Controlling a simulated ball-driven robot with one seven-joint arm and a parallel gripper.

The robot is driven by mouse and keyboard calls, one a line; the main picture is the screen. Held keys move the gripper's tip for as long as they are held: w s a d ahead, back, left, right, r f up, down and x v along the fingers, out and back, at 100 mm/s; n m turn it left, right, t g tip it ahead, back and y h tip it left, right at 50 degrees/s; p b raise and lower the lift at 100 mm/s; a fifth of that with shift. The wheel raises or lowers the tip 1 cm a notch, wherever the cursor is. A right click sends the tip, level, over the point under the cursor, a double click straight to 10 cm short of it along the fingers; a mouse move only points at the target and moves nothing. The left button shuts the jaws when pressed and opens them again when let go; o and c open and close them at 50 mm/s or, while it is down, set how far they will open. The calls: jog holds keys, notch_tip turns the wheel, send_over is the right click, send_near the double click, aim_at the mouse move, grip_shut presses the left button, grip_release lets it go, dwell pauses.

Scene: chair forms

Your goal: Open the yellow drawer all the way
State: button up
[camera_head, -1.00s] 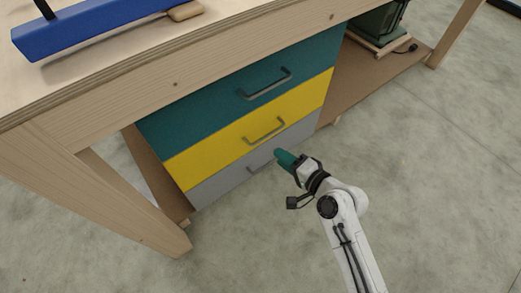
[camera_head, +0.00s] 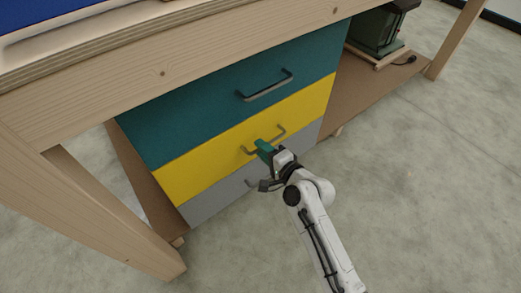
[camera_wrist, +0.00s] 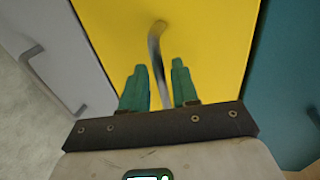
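The yellow drawer (camera_head: 190,180) is the middle one in the unit under the workbench, and its front looks flush with the others, closed. Its grey bar handle (camera_head: 281,131) is partly hidden by my gripper (camera_head: 263,148) in the head view. In the wrist view, the yellow front (camera_wrist: 205,35) fills the middle. The handle (camera_wrist: 157,42) runs between the two green fingers of my gripper (camera_wrist: 158,68). The fingers are apart, one on each side of the bar, with visible gaps. The gripper is open and holds nothing.
A teal drawer (camera_head: 200,110) is above and a grey drawer (camera_head: 205,205) below, each with its own handle. A wooden leg (camera_head: 110,220) stands at the left. A dark green machine (camera_head: 378,32) sits on the lower shelf at right. The floor in front is clear.

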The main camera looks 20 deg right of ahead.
jog(key=shift+w+a+f, duration=0.15)
jog(key=shift+w+a, duration=0.05)
jog(key=shift+w, duration=0.5)
jog(key=shift+c, duration=0.3)
grip_shut()
